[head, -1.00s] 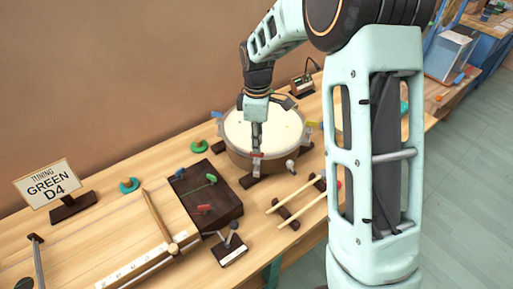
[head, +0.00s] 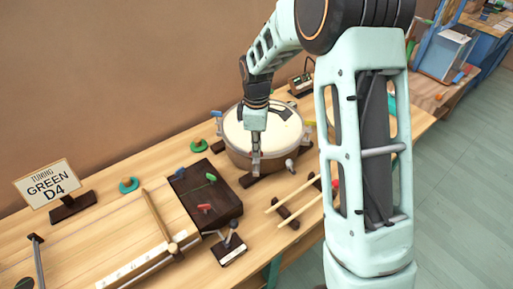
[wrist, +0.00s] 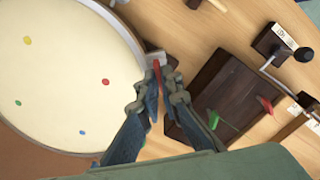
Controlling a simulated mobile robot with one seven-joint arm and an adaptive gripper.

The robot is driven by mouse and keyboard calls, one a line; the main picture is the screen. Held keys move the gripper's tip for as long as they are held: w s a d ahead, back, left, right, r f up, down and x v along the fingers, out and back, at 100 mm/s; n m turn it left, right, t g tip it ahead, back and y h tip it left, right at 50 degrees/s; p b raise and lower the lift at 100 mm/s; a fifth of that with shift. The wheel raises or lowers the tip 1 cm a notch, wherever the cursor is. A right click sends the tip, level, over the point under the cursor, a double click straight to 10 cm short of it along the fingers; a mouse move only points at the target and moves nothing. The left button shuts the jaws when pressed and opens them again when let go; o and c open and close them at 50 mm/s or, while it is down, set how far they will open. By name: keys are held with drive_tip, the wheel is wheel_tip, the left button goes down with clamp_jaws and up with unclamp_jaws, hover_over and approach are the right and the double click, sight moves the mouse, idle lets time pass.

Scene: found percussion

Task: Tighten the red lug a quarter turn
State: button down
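The drum (head: 278,135) has a pale round head and a wooden shell, and stands on dark feet. The wrist view shows its head (wrist: 60,75) with coloured dots. My gripper (head: 255,164) is low at the drum's near rim. In the wrist view its fingertips (wrist: 160,88) straddle the red lug (wrist: 156,72), which shows edge-on between them. The fingers look apart, with a narrow gap beside the lug; contact cannot be made out. In the head view the gripper mostly hides this lug. A sign (head: 48,187) reads "TUNING GREEN D4".
A dark wooden block (head: 204,195) with red, green and blue pegs stands close to the drum. Mallets (head: 290,200) lie at the front. A small stand (head: 230,248) and a long ruler-like strip (head: 150,264) are at front left. Green pieces (head: 199,145) lie behind.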

drive_tip(key=shift+m, duration=0.4)
drive_tip(key=m+b, duration=0.1)
drive_tip(key=m, duration=0.2)
drive_tip(key=shift+f+m, duration=0.1)
drive_tip(key=shift+m, duration=0.3)
drive_tip(key=m+b, duration=0.1)
drive_tip(key=m, duration=0.4)
drive_tip(key=shift+b, duration=0.35)
drive_tip(key=m, duration=0.4)
drive_tip(key=shift+m, duration=0.4)
drive_tip(key=shift+a+m+b, duration=0.1)
drive_tip(key=shift+m+b, duration=0.2)
drive_tip(key=shift+m, duration=1.3)
drive_tip(key=c, duration=2.2)
unclamp_jaws()
drive_tip(key=shift+o, duration=0.2)
